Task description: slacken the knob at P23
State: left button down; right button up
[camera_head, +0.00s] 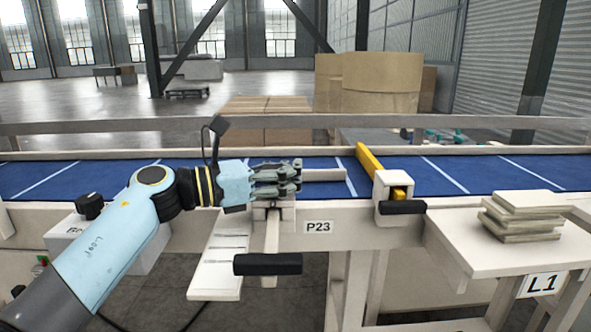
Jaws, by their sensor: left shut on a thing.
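The P23 label (318,227) is on the pale front rail of the blue-topped conveyor. Just left of it is a pale bracket (267,212) with an arm running forward to a black handle (267,264). My left gripper (290,178) reaches in from the left, directly above this bracket, with its fingers pointing right. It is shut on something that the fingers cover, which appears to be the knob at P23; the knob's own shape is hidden. A pale bar (325,175) extends right from behind the fingers. My right gripper is out of view.
A yellow bar (369,160) in a white holder with a black handle (402,207) stands right of P23. Stacked pale slabs (522,215) lie on the L1 side table (470,245). A white box with a black knob (90,206) is at left, partly behind my arm.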

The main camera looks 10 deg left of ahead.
pick_arm(q)
jog(key=n+t+y+p, duration=0.3)
jog(key=w+a+n+t+y+p, duration=0.1)
jog(key=y+p, duration=0.1)
jog(key=shift+r+n+t, duration=0.15)
jog(key=shift+n+t, duration=0.15)
jog(key=shift+t, duration=0.1)
jog(key=n+y+p, duration=0.1)
jog(key=y, duration=0.1)
jog(key=n+t+y+p, duration=0.1)
jog(key=y, duration=0.1)
jog(key=shift+a+f+n+t, duration=0.2)
jog(key=shift+a+n+t, duration=0.1)
jog(key=shift+a, duration=0.05)
jog(key=shift+w+a+f+n+y+p, duration=0.15)
jog(key=shift+n+y+p, duration=0.35)
jog(key=shift+y, duration=0.3)
jog(key=shift+f, duration=0.2)
jog(key=c, duration=1.3)
grip_release()
jog(key=shift+s+a+r, duration=0.15)
jog(key=shift+s+a, duration=0.05)
jog(key=shift+a, duration=0.05)
jog(key=o, duration=0.5)
jog(key=shift+r, duration=0.1)
jog(key=shift+c, duration=0.2)
jog(key=shift+w+d, duration=0.1)
jog(key=shift+r, duration=0.1)
